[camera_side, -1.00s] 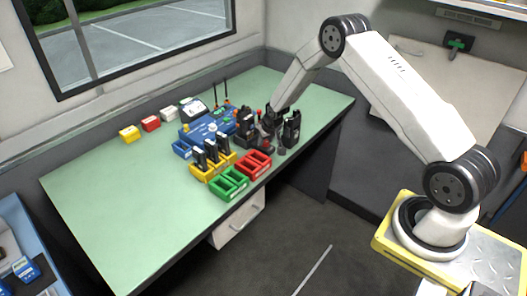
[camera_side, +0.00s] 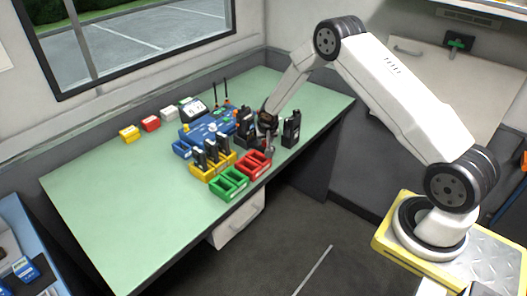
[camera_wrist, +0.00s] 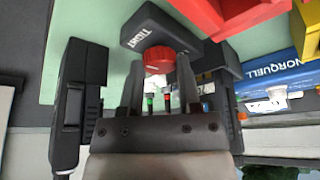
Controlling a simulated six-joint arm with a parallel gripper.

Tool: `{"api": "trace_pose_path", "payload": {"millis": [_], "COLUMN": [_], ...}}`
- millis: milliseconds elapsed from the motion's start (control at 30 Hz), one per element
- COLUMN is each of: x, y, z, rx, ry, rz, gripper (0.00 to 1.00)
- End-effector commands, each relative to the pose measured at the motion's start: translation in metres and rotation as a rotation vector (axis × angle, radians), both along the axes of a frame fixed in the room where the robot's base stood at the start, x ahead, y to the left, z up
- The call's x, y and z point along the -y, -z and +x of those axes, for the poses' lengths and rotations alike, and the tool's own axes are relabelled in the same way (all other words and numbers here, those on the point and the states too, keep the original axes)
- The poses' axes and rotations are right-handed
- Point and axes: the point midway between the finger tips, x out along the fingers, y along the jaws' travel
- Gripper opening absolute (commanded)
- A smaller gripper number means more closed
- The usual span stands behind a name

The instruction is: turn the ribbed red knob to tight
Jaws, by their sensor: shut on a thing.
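The ribbed red knob (camera_wrist: 159,59) shows in the wrist view, in front of a dark block with white lettering (camera_wrist: 147,25) that I cannot read surely. My gripper (camera_wrist: 160,72) has one finger on each side of the knob and is shut on it. A white part with a green and a red piece shows between the fingers, nearer the palm. In the side view my gripper (camera_side: 266,132) is low over the bench near its front edge, between two black upright devices. The knob cannot be made out there.
Black upright devices stand left (camera_side: 245,125) and right (camera_side: 291,129) of my gripper, close by. A blue case (camera_side: 205,130) lies behind. The bench's left part is clear.

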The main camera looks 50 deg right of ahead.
Motion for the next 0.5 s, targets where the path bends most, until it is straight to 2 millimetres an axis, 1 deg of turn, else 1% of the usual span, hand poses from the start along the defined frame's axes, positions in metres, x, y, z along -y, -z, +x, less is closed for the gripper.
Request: {"api": "trace_pose_path", "payload": {"millis": [200, 500], "x": [-0.0014, -0.0016], "y": [0.0012, 0.0015], "z": [-0.0007, -0.0010], "rx": [-0.003, -0.005], "ry": [0.064, 0.109], "rz": [0.001, 0.001], "gripper": [0.00, 0.00]}}
